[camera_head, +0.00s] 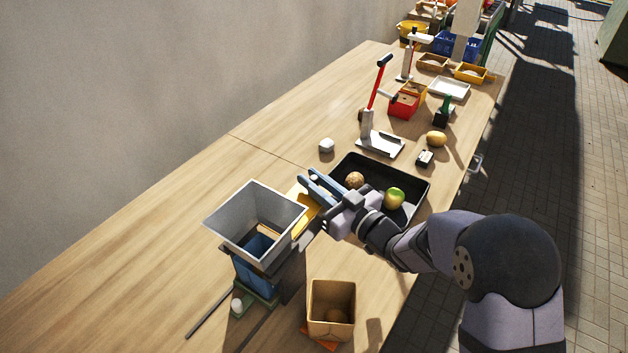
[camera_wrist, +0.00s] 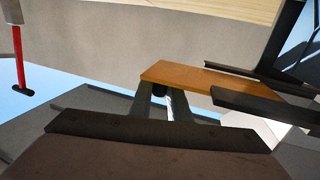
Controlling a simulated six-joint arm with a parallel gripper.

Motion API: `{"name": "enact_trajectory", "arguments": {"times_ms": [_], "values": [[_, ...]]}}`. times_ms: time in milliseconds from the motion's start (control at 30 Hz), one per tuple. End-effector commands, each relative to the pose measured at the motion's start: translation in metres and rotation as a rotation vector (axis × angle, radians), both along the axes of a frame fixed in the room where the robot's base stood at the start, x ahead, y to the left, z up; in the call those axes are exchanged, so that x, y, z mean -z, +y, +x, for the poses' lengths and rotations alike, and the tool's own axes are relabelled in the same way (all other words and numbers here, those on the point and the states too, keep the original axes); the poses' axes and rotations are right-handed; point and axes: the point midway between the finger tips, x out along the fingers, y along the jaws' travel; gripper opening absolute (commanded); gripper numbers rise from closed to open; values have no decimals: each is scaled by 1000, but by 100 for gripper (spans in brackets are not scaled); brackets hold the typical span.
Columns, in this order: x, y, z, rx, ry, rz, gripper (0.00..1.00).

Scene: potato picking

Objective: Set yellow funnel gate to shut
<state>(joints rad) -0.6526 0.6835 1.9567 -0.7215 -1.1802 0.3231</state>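The funnel is a grey square hopper (camera_head: 224,219) on a dark stand at the front left of the table. The yellow gate (camera_head: 307,214) shows as a slanted yellow piece at the hopper's right side, partly hidden by my gripper. In the wrist view a flat orange-yellow plate (camera_wrist: 205,80), likely the gate, lies near the middle. My gripper (camera_head: 306,176) is just right of the hopper, above and behind the gate, with its two blue fingers parallel and a gap between them. Nothing shows between them. Whether the fingers touch the gate cannot be told.
A black tray (camera_head: 423,190) with a potato and a green-yellow round item is right of my gripper. A cardboard box (camera_head: 331,285) stands in front. A blue container (camera_head: 258,248) is below the hopper. A red-handled press (camera_head: 377,90) stands behind. The table's left is clear.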

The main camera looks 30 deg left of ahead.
Motion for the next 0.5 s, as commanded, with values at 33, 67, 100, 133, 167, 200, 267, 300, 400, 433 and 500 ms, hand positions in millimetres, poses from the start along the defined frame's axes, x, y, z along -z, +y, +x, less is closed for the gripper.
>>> {"name": "enact_trajectory", "arguments": {"times_ms": [33,67,100,133,167,200,267,300,400,433,500], "values": [[0,0,-1,0,0,0,0],[0,0,-2,-1,0,0,0],[0,0,-5,-1,1,0,0],[0,1,-9,-2,1,1,0],[0,1,-13,-3,1,1,0],[1,1,-20,-4,1,1,0],[1,1,-29,-3,1,2,0],[0,1,-34,-4,0,2,0],[0,0,-42,-2,0,2,0],[0,0,-44,-2,1,1,0],[-1,0,-44,-1,-1,2,0]]}}
